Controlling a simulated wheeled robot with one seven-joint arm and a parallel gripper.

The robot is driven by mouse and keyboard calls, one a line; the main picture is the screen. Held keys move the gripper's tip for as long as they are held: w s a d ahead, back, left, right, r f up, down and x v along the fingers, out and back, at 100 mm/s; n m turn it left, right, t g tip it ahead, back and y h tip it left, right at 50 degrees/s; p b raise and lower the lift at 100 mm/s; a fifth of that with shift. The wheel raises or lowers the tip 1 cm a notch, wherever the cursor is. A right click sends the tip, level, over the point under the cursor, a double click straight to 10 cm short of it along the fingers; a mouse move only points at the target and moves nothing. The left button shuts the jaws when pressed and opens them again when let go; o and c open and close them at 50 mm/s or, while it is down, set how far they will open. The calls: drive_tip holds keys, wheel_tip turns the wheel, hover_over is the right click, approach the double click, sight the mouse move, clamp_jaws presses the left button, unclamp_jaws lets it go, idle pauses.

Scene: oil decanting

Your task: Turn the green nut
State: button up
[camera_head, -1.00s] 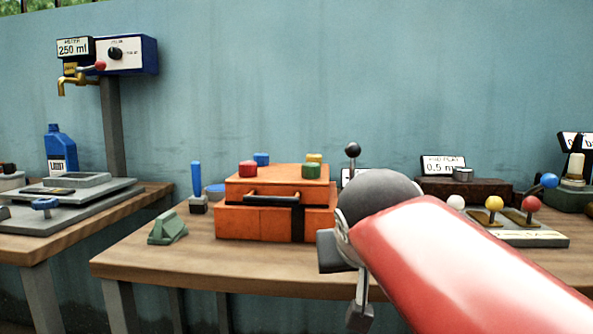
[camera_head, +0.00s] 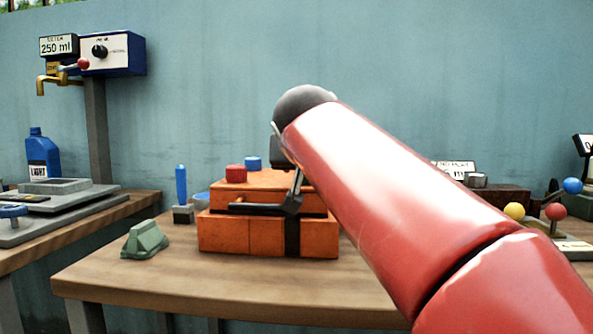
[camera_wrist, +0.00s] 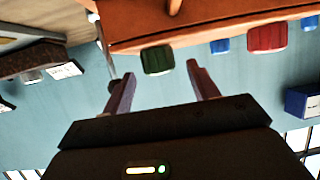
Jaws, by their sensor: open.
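The green nut (camera_wrist: 157,60) is on the top of the orange box (camera_wrist: 200,24), which appears upside down in the wrist view. My gripper (camera_wrist: 160,71) is open and empty, with its two fingertips spread either side of the line to the green nut. The nut appears just beyond the fingertips, a little nearer the left one; I cannot tell whether a finger touches it. In the head view the orange box (camera_head: 222,232) stands on the table, and my red arm hides the green nut.
A red nut (camera_head: 236,174) and a blue nut (camera_head: 253,163) are on the same box. A blue-handled tool (camera_head: 181,184) and a green wedge-shaped block (camera_head: 145,240) stand left of it. Ball-topped levers (camera_head: 555,211) are at right. The table front is clear.

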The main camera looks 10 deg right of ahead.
drive_tip(key=shift+x, duration=1.75)
drive_tip(key=c, duration=1)
